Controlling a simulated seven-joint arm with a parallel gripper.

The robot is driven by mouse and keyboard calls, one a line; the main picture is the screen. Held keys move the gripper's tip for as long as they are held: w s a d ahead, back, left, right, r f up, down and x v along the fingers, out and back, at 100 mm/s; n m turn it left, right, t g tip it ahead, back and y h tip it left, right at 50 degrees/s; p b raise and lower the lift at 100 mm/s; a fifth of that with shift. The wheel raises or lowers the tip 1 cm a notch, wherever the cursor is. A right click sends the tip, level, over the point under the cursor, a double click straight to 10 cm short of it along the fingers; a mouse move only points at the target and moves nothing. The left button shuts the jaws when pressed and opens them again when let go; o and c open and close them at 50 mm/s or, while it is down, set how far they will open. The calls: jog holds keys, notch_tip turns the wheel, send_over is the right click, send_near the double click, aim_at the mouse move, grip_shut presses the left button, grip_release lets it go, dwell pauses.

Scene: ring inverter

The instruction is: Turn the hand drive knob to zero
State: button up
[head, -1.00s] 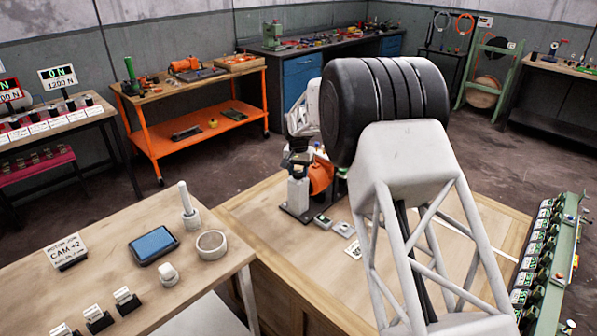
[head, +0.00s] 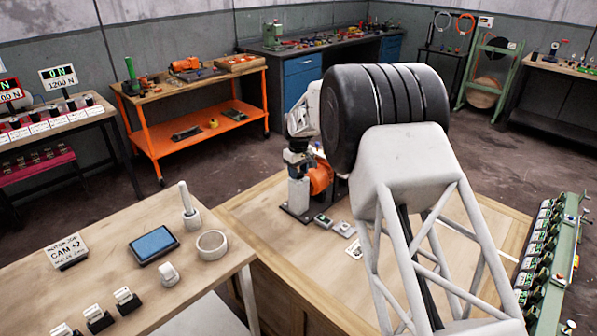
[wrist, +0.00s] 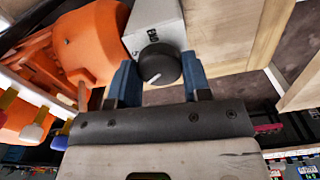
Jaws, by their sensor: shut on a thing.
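The hand drive knob (wrist: 160,64) is round and black with a short white pointer line. It sits on the face of a white box (wrist: 152,25) with dark printed marks, shown rotated in the wrist view. The pointer line slants toward the lower left there; I cannot tell which mark it reads. My gripper (wrist: 160,76) has its two blue fingers on either side of the knob and is shut on it. In the head view the white box (head: 298,196) stands beside an orange machine body (head: 321,178); the knob and fingertips cannot be made out there.
The box and orange machine stand on a wooden table (head: 300,265), with small labelled blocks (head: 343,229) nearby. My arm covers much of the table. A side bench (head: 110,225) at left holds a tablet (head: 154,245) and a white ring (head: 212,244).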

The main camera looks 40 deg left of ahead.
jog(key=n, duration=0.5)
jog(key=shift+r+n, duration=0.1)
jog(key=shift+n, duration=0.2)
jog(key=n, duration=0.5)
jog(key=shift+n, duration=0.4)
jog(key=o, duration=0.9)
jog(key=shift+s, duration=0.1)
jog(key=shift+r, duration=3.85)
